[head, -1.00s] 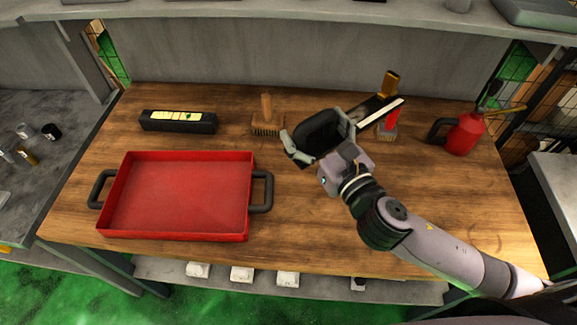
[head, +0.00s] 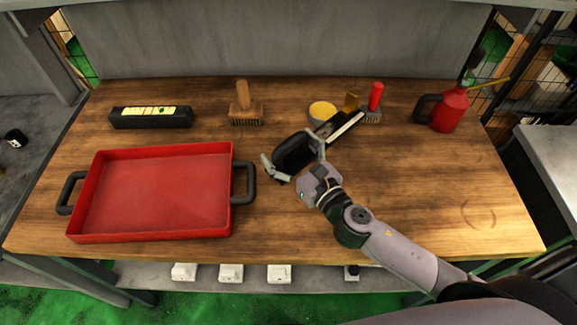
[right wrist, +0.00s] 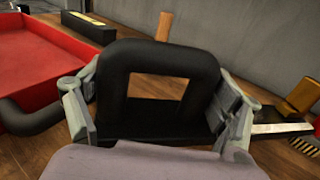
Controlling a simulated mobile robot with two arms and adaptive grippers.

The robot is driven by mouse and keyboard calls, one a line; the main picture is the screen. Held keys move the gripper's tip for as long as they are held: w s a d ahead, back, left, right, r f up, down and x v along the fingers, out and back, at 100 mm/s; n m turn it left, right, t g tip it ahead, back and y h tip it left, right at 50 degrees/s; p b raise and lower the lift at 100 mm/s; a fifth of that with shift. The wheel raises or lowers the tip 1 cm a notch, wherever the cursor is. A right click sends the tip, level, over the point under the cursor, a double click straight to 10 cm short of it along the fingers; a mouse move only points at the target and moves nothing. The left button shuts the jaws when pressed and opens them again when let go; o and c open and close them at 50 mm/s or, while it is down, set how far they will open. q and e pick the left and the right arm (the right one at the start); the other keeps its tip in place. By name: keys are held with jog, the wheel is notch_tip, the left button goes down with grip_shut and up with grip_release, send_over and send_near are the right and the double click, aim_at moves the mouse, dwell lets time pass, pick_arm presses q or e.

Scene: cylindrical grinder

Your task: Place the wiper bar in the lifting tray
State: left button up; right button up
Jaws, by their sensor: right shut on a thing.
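The lifting tray (head: 231,215) is a red shallow tray with black side handles, empty on the left of the wooden bench. Its corner and a handle also show in the right wrist view (right wrist: 40,118). My right gripper (head: 293,166) is right of the tray, shut on the black looped handle of the wiper bar (head: 294,151). A dark bar with a pale strip and a brass-coloured block stretch away behind it, apparently part of the same thing. In the right wrist view the handle (right wrist: 160,52) stands between both fingers. My left gripper is out of view.
Behind are a black box with a yellow label (head: 150,118), a wooden brush (head: 245,115), a yellow-topped cup (head: 321,113), a red-handled brush (head: 376,96) and a red oil can (head: 448,110). Bench between tray handle and gripper is clear.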

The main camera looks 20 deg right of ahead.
aim_at(289, 163)
jog(key=shift+f+b, duration=1.2)
jog(key=shift+f, duration=1.1)
jog(key=o, duration=1.3)
jog(key=shift+f, duration=0.2)
jog(key=o, duration=0.4)
jog(key=shift+r, duration=0.1)
